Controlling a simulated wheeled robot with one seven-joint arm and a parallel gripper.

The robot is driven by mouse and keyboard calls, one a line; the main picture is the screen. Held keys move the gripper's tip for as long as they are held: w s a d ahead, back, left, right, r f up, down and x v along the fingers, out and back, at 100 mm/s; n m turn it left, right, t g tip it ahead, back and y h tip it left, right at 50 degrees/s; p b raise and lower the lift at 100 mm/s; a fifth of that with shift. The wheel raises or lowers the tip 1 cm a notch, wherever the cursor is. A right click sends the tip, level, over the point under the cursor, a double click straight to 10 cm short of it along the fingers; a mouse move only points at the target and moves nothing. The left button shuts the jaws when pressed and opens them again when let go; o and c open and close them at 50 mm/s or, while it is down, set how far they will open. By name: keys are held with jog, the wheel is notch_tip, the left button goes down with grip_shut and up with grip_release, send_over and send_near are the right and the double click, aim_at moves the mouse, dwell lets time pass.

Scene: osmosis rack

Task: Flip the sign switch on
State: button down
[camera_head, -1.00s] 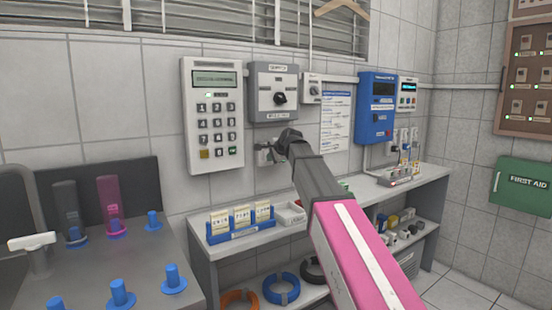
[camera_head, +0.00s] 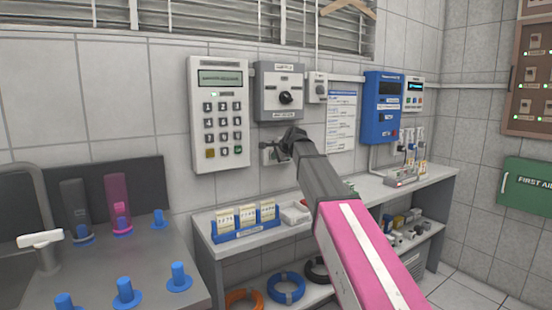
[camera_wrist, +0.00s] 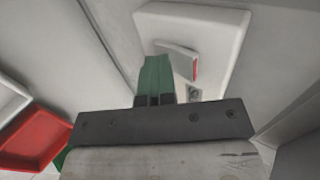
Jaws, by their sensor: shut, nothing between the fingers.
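A white switch box (camera_wrist: 222,32) on the wall fills the upper middle of the wrist view. It carries a pale tilted rocker switch (camera_wrist: 177,58) with a red edge on its right side. My gripper's green fingers (camera_wrist: 155,68) are shut and empty, just left of the rocker; I cannot tell if they touch it. In the head view, my gripper (camera_head: 287,140) is at the wall below the grey dial box. I cannot read a label on the switch.
A keypad panel (camera_head: 219,115) and a grey dial box (camera_head: 279,92) hang above and left of my gripper. Below is a grey shelf (camera_head: 206,249) with a blue card holder (camera_head: 247,232). A red tray (camera_wrist: 35,135) lies at lower left in the wrist view.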

jog(key=shift+w+r, duration=0.1)
jog(key=shift+r, duration=0.6)
jog(key=s+f+v, duration=0.1)
jog(key=v, duration=1.2)
jog(key=shift+s+d, duration=0.15)
jog(key=shift+d, duration=0.25)
jog(key=shift+f, duration=0.15)
